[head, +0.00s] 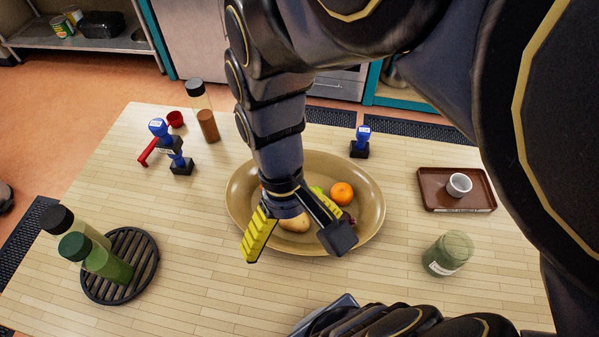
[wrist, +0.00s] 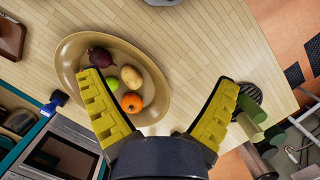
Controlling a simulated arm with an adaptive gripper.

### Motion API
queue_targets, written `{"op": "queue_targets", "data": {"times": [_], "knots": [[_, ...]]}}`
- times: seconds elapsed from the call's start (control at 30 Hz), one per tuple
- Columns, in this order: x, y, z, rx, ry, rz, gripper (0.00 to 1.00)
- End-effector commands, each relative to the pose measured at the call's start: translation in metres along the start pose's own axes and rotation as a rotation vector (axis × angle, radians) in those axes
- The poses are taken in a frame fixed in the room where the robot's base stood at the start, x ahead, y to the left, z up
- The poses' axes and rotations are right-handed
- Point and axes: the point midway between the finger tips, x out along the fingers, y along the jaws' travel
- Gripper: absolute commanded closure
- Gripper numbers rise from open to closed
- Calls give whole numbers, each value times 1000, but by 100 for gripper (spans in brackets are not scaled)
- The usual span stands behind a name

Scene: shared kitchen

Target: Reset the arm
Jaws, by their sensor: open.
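My gripper (head: 297,243) hangs over the front part of a large tan oval bowl (head: 364,220) in the head view. Its yellow-padded fingers are spread wide, with nothing between them. In the wrist view my gripper (wrist: 164,108) is open, and the bowl (wrist: 152,72) lies below it. The bowl holds an orange fruit (wrist: 131,103), a tan potato-like item (wrist: 131,77), a green fruit (wrist: 112,83) and a dark purple onion-like item (wrist: 100,57). In the head view my arm hides part of the bowl.
Bottles stand on a black round rack (head: 139,272) at left. Blue-topped stamps (head: 181,163), a red cup (head: 176,119) and a brown bottle (head: 207,122) stand behind. A brown tray (head: 432,201) with a white cup (head: 459,185) and a green jar (head: 448,252) are at right. The front-left middle is clear.

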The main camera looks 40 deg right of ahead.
Motion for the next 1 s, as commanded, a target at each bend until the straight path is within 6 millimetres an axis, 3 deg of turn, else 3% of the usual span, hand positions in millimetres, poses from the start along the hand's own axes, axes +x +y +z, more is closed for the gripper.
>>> {"op": "queue_targets", "data": {"times": [0.03,0.23,1.0], "knots": [[-28,-5,11,-42,146,26,9],[-29,-13,37,-107,104,42,9],[-28,-13,37,-106,97,40,9]]}}
